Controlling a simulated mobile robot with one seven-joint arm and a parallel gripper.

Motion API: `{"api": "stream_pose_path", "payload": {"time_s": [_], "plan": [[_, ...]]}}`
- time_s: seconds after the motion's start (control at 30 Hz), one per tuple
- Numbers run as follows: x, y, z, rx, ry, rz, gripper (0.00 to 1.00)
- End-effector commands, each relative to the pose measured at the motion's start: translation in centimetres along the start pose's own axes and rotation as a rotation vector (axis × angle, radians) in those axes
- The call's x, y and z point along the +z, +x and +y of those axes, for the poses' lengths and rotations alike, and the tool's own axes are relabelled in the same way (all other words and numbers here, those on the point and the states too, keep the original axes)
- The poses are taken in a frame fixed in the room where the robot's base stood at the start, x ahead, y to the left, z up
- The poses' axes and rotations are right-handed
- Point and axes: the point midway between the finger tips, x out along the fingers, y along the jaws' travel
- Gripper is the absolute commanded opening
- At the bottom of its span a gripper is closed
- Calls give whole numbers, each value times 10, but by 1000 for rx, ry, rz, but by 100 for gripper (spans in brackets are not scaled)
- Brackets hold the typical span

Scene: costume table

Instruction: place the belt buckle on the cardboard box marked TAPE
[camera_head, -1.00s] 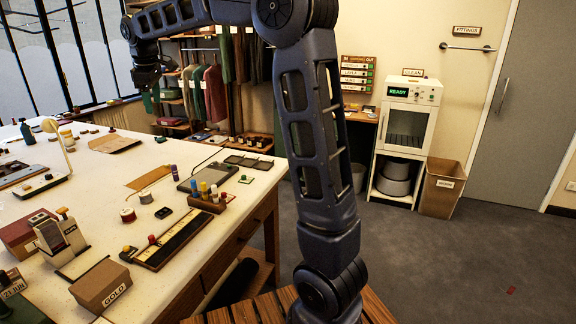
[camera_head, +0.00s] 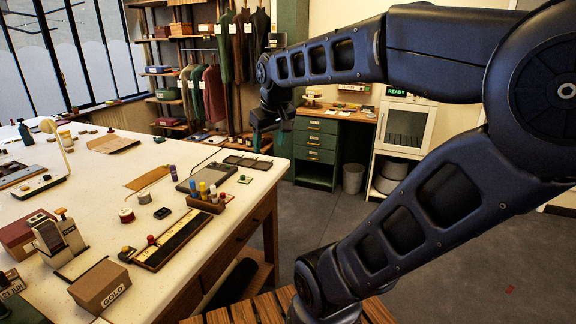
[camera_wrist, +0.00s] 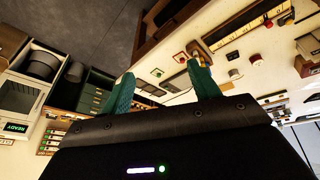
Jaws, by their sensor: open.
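I cannot make out a belt buckle for certain; a small dark piece (camera_head: 162,212) lies on the table beside a red-and-white spool, too small to identify. No box with a readable TAPE label shows. A brown cardboard box (camera_head: 103,286) at the table's near edge reads GOLD.
On the table are a rack of coloured bottles (camera_head: 207,200), a long dark tray (camera_head: 172,240), a grey pad (camera_head: 205,175) and a shallow compartment tray (camera_head: 247,162). Green drawers (camera_head: 315,147) and a white cabinet (camera_head: 403,125) stand behind.

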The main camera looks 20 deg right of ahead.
Motion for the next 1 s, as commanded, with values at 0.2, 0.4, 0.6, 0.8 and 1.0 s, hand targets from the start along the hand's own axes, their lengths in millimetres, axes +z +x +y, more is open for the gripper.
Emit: {"api": "stream_pose_path", "payload": {"time_s": [0.2,0.4,0.6,0.8,1.0], "plan": [[62,19,10,10,171,29,61],[80,27,11,11,225,35,61],[80,27,11,11,226,36,61],[80,27,11,11,225,36,61],[80,27,11,11,224,35,61]]}}
